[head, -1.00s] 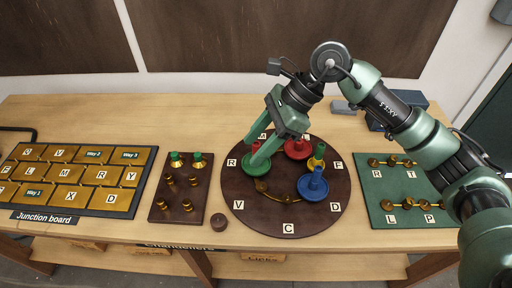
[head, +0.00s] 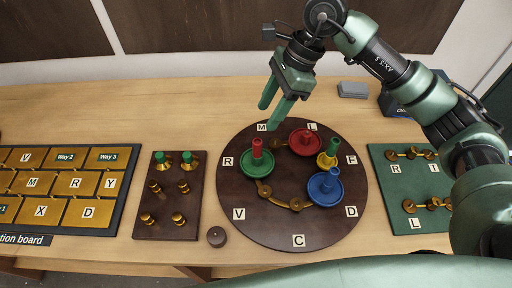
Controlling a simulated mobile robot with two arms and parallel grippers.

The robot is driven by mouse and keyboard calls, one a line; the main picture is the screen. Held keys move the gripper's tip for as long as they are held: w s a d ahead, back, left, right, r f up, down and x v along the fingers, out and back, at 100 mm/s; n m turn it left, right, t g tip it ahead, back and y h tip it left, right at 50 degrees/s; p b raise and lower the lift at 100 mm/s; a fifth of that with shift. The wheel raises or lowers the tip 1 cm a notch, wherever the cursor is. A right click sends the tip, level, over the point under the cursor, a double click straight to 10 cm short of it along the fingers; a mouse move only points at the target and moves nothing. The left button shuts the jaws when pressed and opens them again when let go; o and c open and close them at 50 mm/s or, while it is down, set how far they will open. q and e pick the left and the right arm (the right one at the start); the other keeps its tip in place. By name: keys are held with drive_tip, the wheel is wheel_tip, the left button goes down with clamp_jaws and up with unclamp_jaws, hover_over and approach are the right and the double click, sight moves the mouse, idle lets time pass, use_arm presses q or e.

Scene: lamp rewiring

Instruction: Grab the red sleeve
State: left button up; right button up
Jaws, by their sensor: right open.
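A small red sleeve (head: 257,148) stands upright on a green dish (head: 258,167) at the upper left of the dark round board (head: 262,220), by the letter R. A second red upright piece (head: 306,133) stands on a red dish (head: 304,146) near the letter L. My right gripper (head: 269,117) is open and empty, with its fingers angled down above the board's back edge near the letter M. It is apart from both red pieces. My left gripper is not in view.
A yellow piece (head: 327,160) and a blue dish (head: 325,188) with a blue upright piece share the round board. A brown peg board (head: 167,203) and the junction board (head: 53,182) lie left. A green board (head: 402,174) lies right. Bare table lies behind the round board.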

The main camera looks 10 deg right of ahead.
sight(257, 141)
drive_tip(key=x, duration=0.7)
drive_tip(key=d+p+x, duration=0.1)
drive_tip(key=x, duration=0.2)
drive_tip(key=shift+a+f, duration=0.1)
drive_tip(key=shift+f, duration=0.4)
drive_tip(key=shift+a+f, duration=0.15)
drive_tip(key=shift+f, duration=0.3)
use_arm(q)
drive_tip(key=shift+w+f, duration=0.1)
use_arm(e)
drive_tip(key=shift+c, duration=0.2)
clamp_jaws()
